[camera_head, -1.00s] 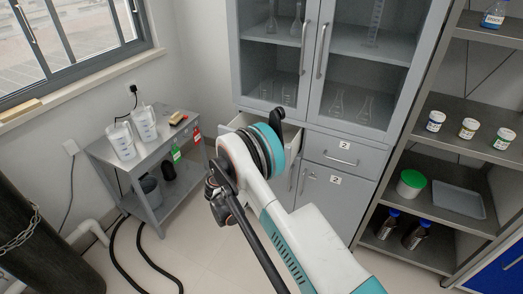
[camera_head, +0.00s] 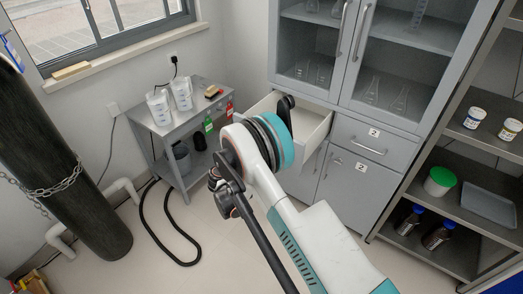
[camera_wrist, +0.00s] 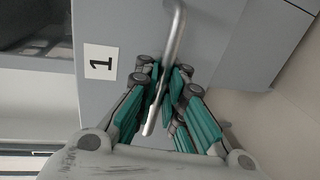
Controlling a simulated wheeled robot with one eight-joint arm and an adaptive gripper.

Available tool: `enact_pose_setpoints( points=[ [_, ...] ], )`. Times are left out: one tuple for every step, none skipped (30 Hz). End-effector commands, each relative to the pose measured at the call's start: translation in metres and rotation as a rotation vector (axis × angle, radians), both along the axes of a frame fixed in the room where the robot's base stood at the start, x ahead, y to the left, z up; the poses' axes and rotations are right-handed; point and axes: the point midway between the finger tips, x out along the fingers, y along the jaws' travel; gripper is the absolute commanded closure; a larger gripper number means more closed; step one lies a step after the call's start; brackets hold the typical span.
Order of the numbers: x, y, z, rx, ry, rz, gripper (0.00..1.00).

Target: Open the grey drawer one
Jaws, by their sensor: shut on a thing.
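The grey drawer one (camera_head: 318,122) is pulled out of the grey cabinet in the head view, and its pale inside shows from above. Its grey front fills the wrist view (camera_wrist: 112,95), with a white label "1" (camera_wrist: 101,61). The bar handle (camera_wrist: 174,45) lies between the green-padded fingers of my gripper (camera_wrist: 165,95), which are shut on it. In the head view my arm covers the drawer's front, the handle and my gripper.
Drawer two (camera_head: 362,140) beside it is shut, with a door (camera_head: 350,185) below. A side table (camera_head: 180,122) with jugs stands left. A black cylinder (camera_head: 60,165) stands further left. A shelf unit (camera_head: 450,212) stands right. Floor between is mostly clear, apart from a black hose (camera_head: 170,250).

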Motion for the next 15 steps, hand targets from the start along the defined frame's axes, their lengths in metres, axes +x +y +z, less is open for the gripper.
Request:
enact_pose_setpoints(
  points=[
    [0.0004,0.0009,0.0009,-0.001,0.000,0.002,0.91],
    [0.0005,0.0009,0.0008,-0.001,0.000,0.002,0.84],
    [0.0005,0.0009,0.0008,-0.001,0.000,0.002,0.75],
    [0.0005,0.0008,0.0007,-0.001,0.000,0.002,0.71],
    [0.0004,0.0007,0.0007,-0.001,0.000,0.002,0.71],
    [0.0004,0.0006,0.0006,-0.001,0.000,0.002,0.71],
    [0.0004,0.0006,0.0006,-0.001,0.000,0.002,0.71],
    [0.0004,0.0004,0.0005,-0.001,0.000,0.001,0.71],
    [0.0004,0.0004,0.0005,-0.001,0.000,0.001,0.71],
    [0.0004,0.0004,0.0004,-0.001,0.000,0.001,0.71],
    [0.0004,0.0004,0.0004,0.000,0.000,0.001,0.71],
    [0.0004,0.0002,0.0003,0.000,0.000,0.001,0.71],
    [0.0002,0.0003,0.0003,0.000,0.000,0.001,0.71],
    [-0.0001,0.0007,0.0004,0.000,0.000,0.001,0.71],
    [-0.0012,0.0016,0.0007,0.000,0.000,0.001,0.71]
  ],
)
